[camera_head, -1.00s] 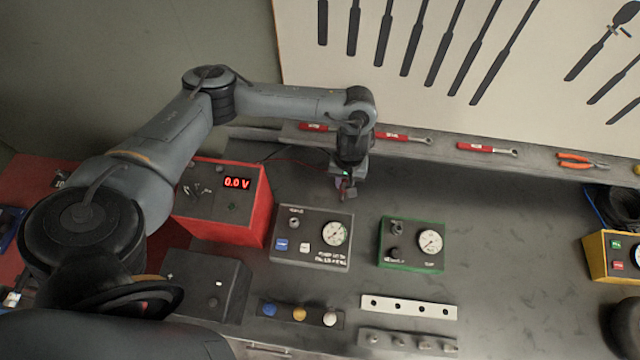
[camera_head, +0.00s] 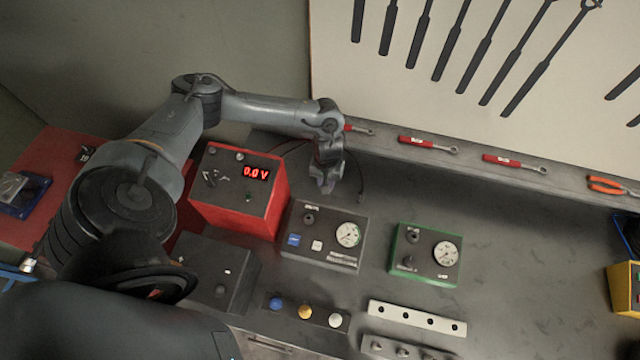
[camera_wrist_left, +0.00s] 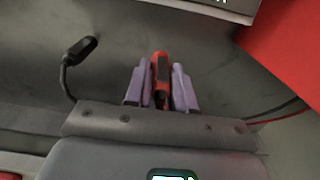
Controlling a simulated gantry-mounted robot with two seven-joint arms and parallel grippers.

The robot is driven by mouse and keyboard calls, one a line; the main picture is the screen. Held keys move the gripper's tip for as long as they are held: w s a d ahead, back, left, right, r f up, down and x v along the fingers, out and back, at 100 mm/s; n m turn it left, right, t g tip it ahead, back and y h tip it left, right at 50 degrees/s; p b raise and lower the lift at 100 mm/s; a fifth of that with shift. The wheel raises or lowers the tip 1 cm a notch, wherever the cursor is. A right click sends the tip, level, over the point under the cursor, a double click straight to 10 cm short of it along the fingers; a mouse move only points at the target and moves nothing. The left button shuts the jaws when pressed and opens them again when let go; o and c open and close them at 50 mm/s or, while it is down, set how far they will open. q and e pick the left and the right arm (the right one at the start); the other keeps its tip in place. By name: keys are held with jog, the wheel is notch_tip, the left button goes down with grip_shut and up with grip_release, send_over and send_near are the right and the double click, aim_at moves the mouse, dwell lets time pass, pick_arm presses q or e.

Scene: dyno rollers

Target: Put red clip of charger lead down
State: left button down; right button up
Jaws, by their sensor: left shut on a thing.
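The red clip (camera_wrist_left: 161,68) of the charger lead is between the two purple-grey fingers of my left gripper (camera_wrist_left: 162,82) in the left wrist view. The gripper is shut on it, close over the dark bench. In the head view my left gripper (camera_head: 326,184) is beyond the grey gauge box, to the right of the red charger (camera_head: 238,190), whose display reads 0.0 V. The clip is hard to make out there. A red lead (camera_wrist_left: 272,120) runs at the right of the wrist view. A black clip on a dark lead (camera_wrist_left: 80,48) lies on the bench at the left. My right gripper is not in view.
A grey gauge box (camera_head: 326,236) stands in front of the gripper, and a green-edged gauge box (camera_head: 426,254) is to its right. Red-handled wrenches (camera_head: 428,144) lie along the back ledge. The bench (camera_head: 500,220) is clear at the right.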

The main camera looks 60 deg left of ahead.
pick_arm(q)
jog(key=a, duration=0.1)
jog(key=a+f, duration=0.2)
jog(key=shift+s, duration=0.3)
jog(key=shift+f, duration=1.9)
jog(key=c, duration=0.9)
grip_release()
jog(key=shift+f, duration=0.15)
jog(key=shift+c, duration=0.2)
